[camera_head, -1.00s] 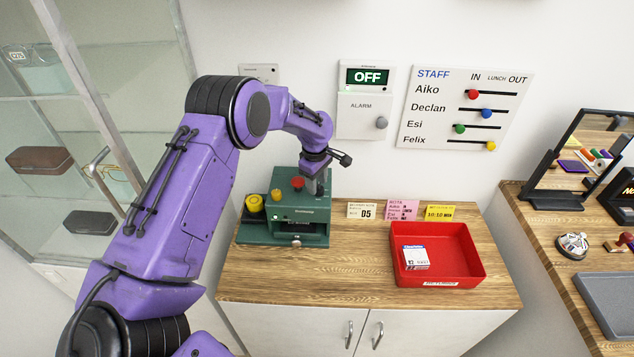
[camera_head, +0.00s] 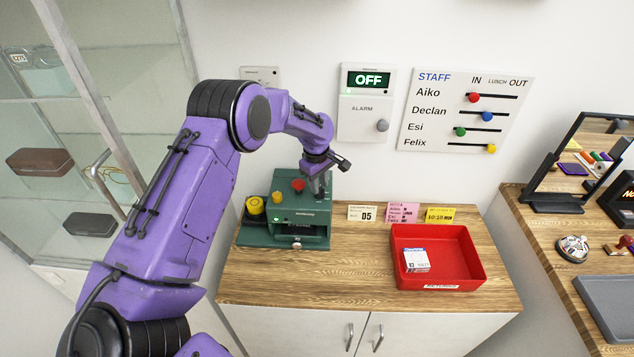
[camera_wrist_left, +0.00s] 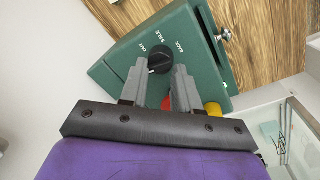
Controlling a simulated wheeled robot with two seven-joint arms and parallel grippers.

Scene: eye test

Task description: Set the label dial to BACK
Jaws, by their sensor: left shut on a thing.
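The green label machine (camera_head: 285,232) stands at the left end of the wooden counter. In the left wrist view, the black round label dial (camera_wrist_left: 160,57) sits on its green face (camera_wrist_left: 118,72), with OUT, SALE and BACK printed around it from left to right. My left gripper (camera_head: 321,190) reaches down at the machine's right side. In the left wrist view, its two grey fingers (camera_wrist_left: 158,70) are shut on the dial, one on each side. The fingers partly cover the dial, and I cannot tell which word its pointer faces. My right gripper is not in view.
Red and yellow knobs (camera_head: 298,186) stand on top of the machine, close to my gripper. A red tray (camera_head: 468,262) holding a small white box (camera_head: 416,260) is to the right. Small cards (camera_head: 403,212) stand along the wall. The front middle of the counter is clear.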

